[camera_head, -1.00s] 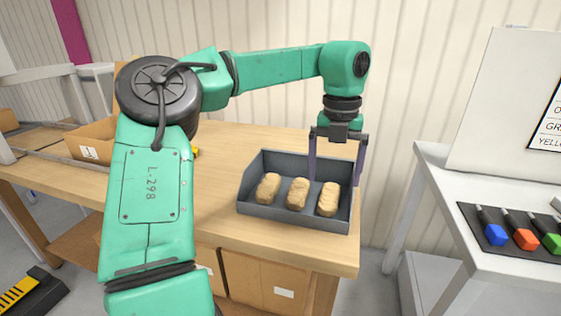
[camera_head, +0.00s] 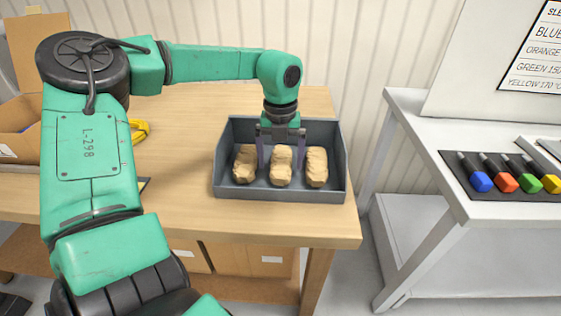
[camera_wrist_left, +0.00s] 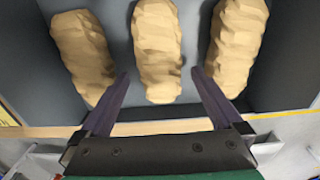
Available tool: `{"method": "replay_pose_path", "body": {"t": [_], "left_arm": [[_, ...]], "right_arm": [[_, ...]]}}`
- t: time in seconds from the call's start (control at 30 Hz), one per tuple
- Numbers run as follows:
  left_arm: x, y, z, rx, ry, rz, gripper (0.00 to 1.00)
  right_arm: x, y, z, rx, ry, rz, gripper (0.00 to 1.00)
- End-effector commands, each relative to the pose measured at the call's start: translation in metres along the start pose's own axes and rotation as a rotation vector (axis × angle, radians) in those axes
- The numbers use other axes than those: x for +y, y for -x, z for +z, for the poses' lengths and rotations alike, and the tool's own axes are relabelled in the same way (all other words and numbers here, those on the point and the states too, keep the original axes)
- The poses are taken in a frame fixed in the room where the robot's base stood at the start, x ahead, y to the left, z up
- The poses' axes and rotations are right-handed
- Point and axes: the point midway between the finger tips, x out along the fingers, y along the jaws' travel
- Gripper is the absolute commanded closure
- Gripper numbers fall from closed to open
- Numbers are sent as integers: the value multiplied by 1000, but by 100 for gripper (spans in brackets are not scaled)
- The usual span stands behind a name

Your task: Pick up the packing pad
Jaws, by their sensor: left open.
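Three tan, crumpled packing pads lie side by side in a grey open tray (camera_head: 222,150) on the wooden bench: a left pad (camera_head: 245,165), a middle pad (camera_head: 281,170) and a right pad (camera_head: 317,167). My left gripper (camera_head: 280,160) points down into the tray with its fingers apart, around the middle pad's position. In the left wrist view the middle pad (camera_wrist_left: 158,50) lies centred between and ahead of the open fingertips (camera_wrist_left: 160,76). The left pad (camera_wrist_left: 84,55) and right pad (camera_wrist_left: 237,45) lie just outside the fingers. My right gripper does not show.
The bench (camera_head: 190,215) is clear between the tray and my left arm. A yellow object (camera_head: 139,131) and a cardboard box (camera_head: 18,128) are at the left. A white table (camera_head: 420,140) at the right holds a mat with several coloured-ended tools.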

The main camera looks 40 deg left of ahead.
Motion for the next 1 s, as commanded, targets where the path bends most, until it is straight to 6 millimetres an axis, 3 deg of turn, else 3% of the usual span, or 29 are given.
{"method": "replay_pose_path", "body": {"t": [0.13,0.33,0.5,0.53,0.57,0.83,1.0], "left_arm": [[0,-20,0,1,0,0,0],[0,-22,0,-1,0,0,0],[0,-21,0,-1,0,0,65],[0,-21,0,-1,0,0,76],[0,-21,0,-1,0,0,81],[0,-19,0,-1,0,-1,81],[0,0,1,-4,0,-1,81]], "right_arm": [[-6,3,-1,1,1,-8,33],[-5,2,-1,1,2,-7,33],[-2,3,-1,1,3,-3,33],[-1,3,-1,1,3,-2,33],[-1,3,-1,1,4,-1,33],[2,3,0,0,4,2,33],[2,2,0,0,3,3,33]]}}
